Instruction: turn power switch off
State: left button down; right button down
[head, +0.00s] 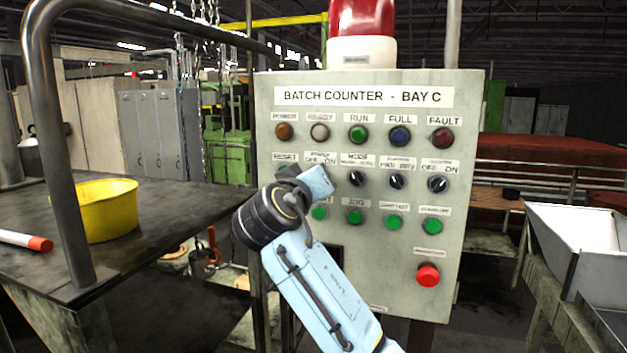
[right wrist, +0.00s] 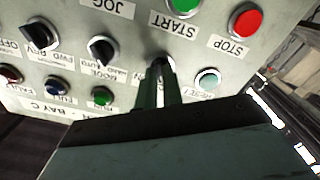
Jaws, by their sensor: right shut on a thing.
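The grey control panel (head: 455,110), titled BATCH COUNTER - BAY C, faces me. My right arm reaches up from below to its switch row. My right gripper (head: 312,180) covers the power switch under the label with OFF and ON in the head view, so the knob's angle is hidden there. In the right wrist view, the right gripper's fingers (right wrist: 160,88) are shut on the dark power switch knob (right wrist: 161,64), between the reset button and the mode selector. The knob's exact setting cannot be read. My left gripper is out of view.
Close to the gripper are the mode selector (head: 356,179) and further black selectors. Lamps sit above, green buttons below, and a red mushroom button (head: 428,275) at lower right. A bench with a yellow bowl (head: 105,210) stands left; a white hopper (head: 580,240) stands right.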

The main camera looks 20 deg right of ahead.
jog(key=c, duration=1.5)
grip_release()
jog(key=shift+c, duration=0.2)
jog(key=b+v, duration=0.4)
jog(key=v, duration=0.9)
jog(key=shift+s+a, duration=0.2)
